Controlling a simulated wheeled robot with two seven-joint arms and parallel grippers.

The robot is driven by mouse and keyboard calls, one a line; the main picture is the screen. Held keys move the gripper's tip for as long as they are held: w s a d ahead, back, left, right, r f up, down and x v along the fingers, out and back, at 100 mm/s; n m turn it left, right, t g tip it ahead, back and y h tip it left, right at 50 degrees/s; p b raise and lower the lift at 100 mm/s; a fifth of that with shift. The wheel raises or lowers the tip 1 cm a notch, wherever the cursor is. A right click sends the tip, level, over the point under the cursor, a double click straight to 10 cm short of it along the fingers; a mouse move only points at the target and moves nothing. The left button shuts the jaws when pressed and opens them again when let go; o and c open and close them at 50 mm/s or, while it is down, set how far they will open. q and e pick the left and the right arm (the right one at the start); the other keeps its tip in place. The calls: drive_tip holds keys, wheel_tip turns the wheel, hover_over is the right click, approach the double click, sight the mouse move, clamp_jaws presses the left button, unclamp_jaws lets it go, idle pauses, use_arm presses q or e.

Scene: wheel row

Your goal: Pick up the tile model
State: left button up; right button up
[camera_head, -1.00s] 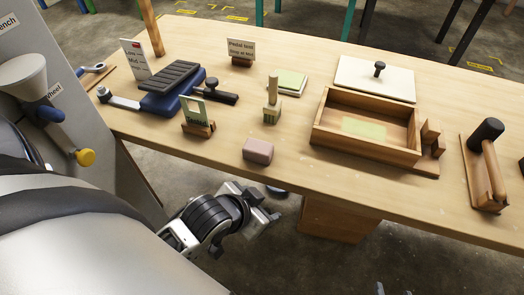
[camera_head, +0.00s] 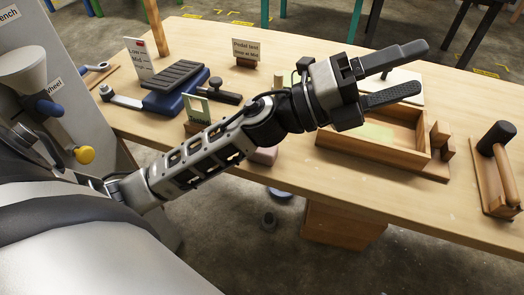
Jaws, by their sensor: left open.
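My left gripper (camera_head: 415,68) is open and empty, raised above the table with its fingers pointing right, in front of the open wooden box and its pale lid. I cannot tell for certain which thing is the tile model. A green upright tile in a wooden stand (camera_head: 197,106) shows behind my left forearm, its lower part partly hidden. A flat green piece (camera_head: 378,131) lies inside the open wooden box (camera_head: 375,148). The flat green-topped square and the small upright brush-like tool behind my arm are hidden. My right gripper is out of view.
A blue pedal device (camera_head: 170,88) and a sign (camera_head: 138,57) stand at left, and another sign (camera_head: 245,50) at the back. A pinkish block (camera_head: 265,155) is partly covered by my arm. A lid (camera_head: 408,86) lies behind the box; a dark-headed wooden tool (camera_head: 495,165) stands at right.

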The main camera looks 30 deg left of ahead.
use_arm(q)
drive_tip(key=s+d+f+m+g, duration=0.2)
drive_tip(key=s+d+m+g, duration=0.1)
drive_tip(key=m+g, duration=0.55)
drive_tip(key=m+g+y, duration=0.4)
drive_tip(key=m+y, duration=0.6)
drive_tip(key=y, duration=0.9)
hover_over(262, 152)
drive_tip(key=w+a, duration=0.1)
drive_tip(key=w, duration=0.1)
drive_tip(key=shift+n, duration=0.25)
wheel_tip(262, 152, down, 20)
drive_tip(key=shift+a+r, duration=0.15)
drive_tip(key=shift+r, duration=0.05)
drive_tip(key=shift+s+f+p, duration=0.15)
drive_tip(key=shift+f+p, duration=0.15)
drive_tip(key=shift+f, duration=1.25)
drive_tip(key=shift+s+f+p, duration=0.15)
drive_tip(key=shift+f+p, duration=0.1)
drive_tip(key=shift+f, duration=1.3)
